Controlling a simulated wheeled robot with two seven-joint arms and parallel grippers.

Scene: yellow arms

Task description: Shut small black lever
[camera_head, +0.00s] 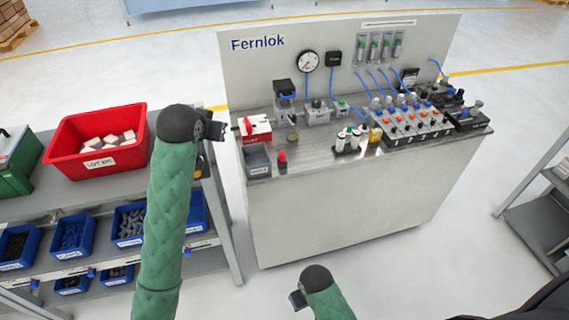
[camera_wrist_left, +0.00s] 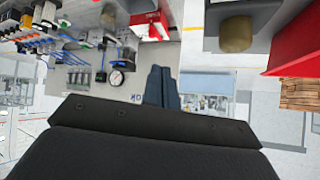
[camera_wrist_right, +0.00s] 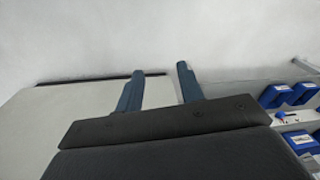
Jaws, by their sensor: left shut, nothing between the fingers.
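The Fernlok test bench (camera_head: 340,225) stands ahead with many small fittings on top. I cannot tell for sure which fitting is the small black lever. A black fitting with a handle (camera_head: 477,105) sits at the bench top's right end, and black blocks stand below the gauge panel. My left gripper (camera_head: 220,130) is at the bench's left end, near the red and white box. Its fingers are together and empty in the left wrist view (camera_wrist_left: 161,86). My right gripper (camera_head: 296,299) is low in front of the bench. Its fingers are apart and empty in the right wrist view (camera_wrist_right: 158,85).
The bench top holds a red and white box (camera_head: 255,129), a grey bin (camera_head: 257,160), a red-capped item (camera_head: 282,162) and a row of orange-knobbed valves (camera_head: 405,118). A shelf with a red bin (camera_head: 97,140) and blue bins is at left. Floor in front is clear.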

